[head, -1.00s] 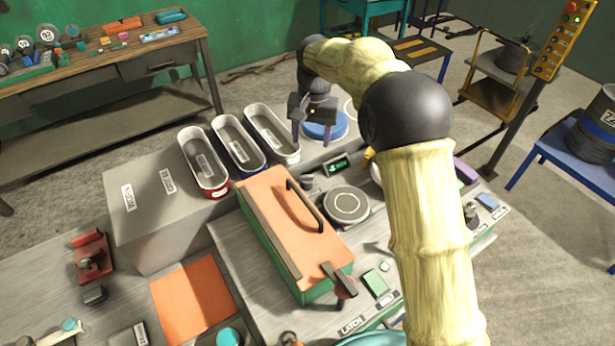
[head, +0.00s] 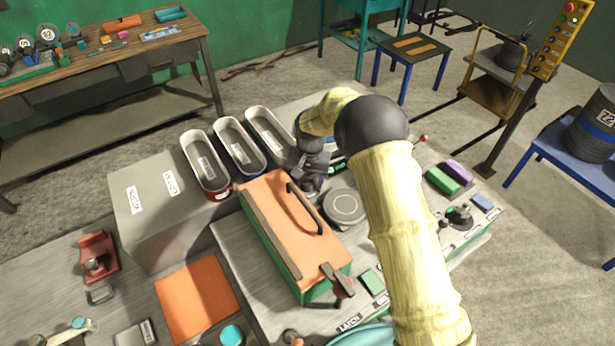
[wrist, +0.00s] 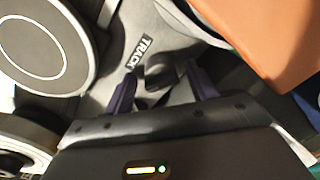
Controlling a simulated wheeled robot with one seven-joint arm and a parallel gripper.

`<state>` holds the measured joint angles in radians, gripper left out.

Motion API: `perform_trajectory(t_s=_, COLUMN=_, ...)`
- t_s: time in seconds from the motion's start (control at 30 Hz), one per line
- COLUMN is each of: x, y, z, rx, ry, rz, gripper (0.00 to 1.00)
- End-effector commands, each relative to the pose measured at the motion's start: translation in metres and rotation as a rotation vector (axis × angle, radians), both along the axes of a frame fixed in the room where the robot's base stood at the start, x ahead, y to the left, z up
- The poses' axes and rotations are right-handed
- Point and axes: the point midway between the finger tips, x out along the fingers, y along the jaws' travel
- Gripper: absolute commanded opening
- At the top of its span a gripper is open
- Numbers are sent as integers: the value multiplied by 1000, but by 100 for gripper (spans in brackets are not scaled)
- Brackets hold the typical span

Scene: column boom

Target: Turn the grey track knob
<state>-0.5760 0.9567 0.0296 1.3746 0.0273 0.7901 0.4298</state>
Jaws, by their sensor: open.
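The grey track knob (wrist: 159,74) is a small dark grey knob beside a black TRACK label (wrist: 138,51) in the wrist view. My gripper (wrist: 163,92) is open, with one purple finger on each side of the knob. I cannot tell whether either finger touches it. In the head view my gripper (head: 313,180) points down between the orange-topped case and the round grey disc, and it hides the knob.
The round disc (head: 344,207) stands close on one side of my gripper. The orange-topped case (head: 270,207) with its black handle is close on the other. Three oblong bins (head: 207,165) stand behind.

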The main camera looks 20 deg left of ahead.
Motion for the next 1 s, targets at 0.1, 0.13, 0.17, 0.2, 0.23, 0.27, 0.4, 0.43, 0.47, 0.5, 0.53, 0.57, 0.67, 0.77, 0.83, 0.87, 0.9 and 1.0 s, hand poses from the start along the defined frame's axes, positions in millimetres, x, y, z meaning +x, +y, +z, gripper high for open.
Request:
perform_trajectory(t_s=0.1, x=0, y=0, z=-2, rx=0, ry=-1, rz=0, gripper=57)
perform_trajectory(t_s=0.13, x=0, y=0, z=-2, rx=0, ry=-1, rz=0, gripper=57)
perform_trajectory(t_s=0.17, x=0, y=0, z=-2, rx=0, ry=-1, rz=0, gripper=57)
perform_trajectory(t_s=0.2, x=0, y=0, z=-2, rx=0, ry=-1, rz=0, gripper=57)
perform_trajectory(t_s=0.23, x=0, y=0, z=-2, rx=0, ry=-1, rz=0, gripper=57)
perform_trajectory(t_s=0.27, x=0, y=0, z=-2, rx=0, ry=-1, rz=0, gripper=57)
perform_trajectory(t_s=0.4, x=0, y=0, z=-2, rx=0, ry=-1, rz=0, gripper=30)
perform_trajectory(t_s=0.43, x=0, y=0, z=-2, rx=0, ry=-1, rz=0, gripper=24)
perform_trajectory(t_s=0.47, x=0, y=0, z=-2, rx=0, ry=0, rz=0, gripper=18)
perform_trajectory(t_s=0.5, x=0, y=0, z=-2, rx=0, ry=0, rz=0, gripper=14)
perform_trajectory(t_s=0.53, x=0, y=0, z=-2, rx=0, ry=0, rz=0, gripper=14)
perform_trajectory(t_s=0.57, x=0, y=0, z=-2, rx=0, ry=0, rz=-1, gripper=14)
perform_trajectory(t_s=0.67, x=0, y=0, z=-2, rx=0, ry=0, rz=2, gripper=14)
perform_trajectory(t_s=0.77, x=0, y=-1, z=-2, rx=-1, ry=0, rz=11, gripper=14)
perform_trajectory(t_s=0.83, x=1, y=-1, z=-2, rx=-1, ry=1, rz=24, gripper=14)
perform_trajectory(t_s=0.87, x=1, y=-1, z=-2, rx=-1, ry=0, rz=32, gripper=14)
perform_trajectory(t_s=0.9, x=1, y=-1, z=-2, rx=-1, ry=1, rz=44, gripper=14)
perform_trajectory(t_s=1.0, x=1, y=-1, z=-2, rx=-1, ry=1, rz=86, gripper=14)
